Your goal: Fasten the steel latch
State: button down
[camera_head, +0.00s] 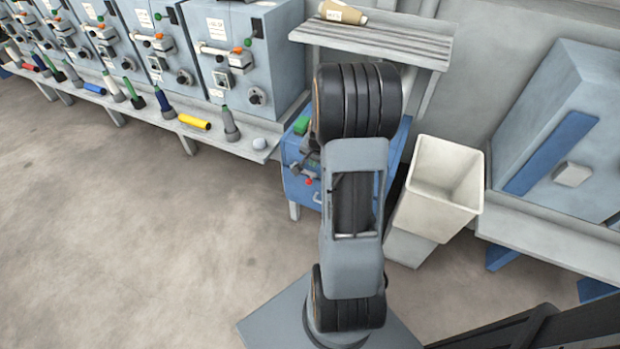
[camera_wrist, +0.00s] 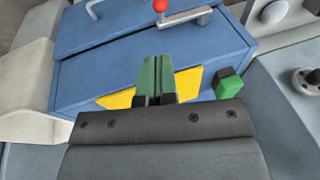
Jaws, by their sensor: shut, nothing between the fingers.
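A steel latch (camera_wrist: 186,17) with a red ball knob (camera_wrist: 160,5) lies across the top of a blue box (camera_wrist: 215,50) at the upper edge of the wrist view. I cannot tell whether the latch is engaged. In the head view the red knob (camera_head: 309,181) shows on the blue box (camera_head: 296,192), partly hidden by my arm. My gripper (camera_wrist: 156,62) is shut and empty, its green-padded fingers together over the box's yellow patch (camera_wrist: 188,84), below the latch in the picture and apart from it.
A bent steel handle (camera_wrist: 92,10) and a green block (camera_wrist: 228,84) are on the box. A cream bin (camera_head: 440,190) stands right of it; a grey shelf (camera_head: 375,42) is above. A bench (camera_head: 245,145) with grey machines runs left. The floor at lower left is clear.

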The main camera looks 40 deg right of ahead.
aim_at(309, 180)
jog(key=b+x, duration=0.4)
jog(key=x, duration=1)
jog(key=shift+f, duration=0.1)
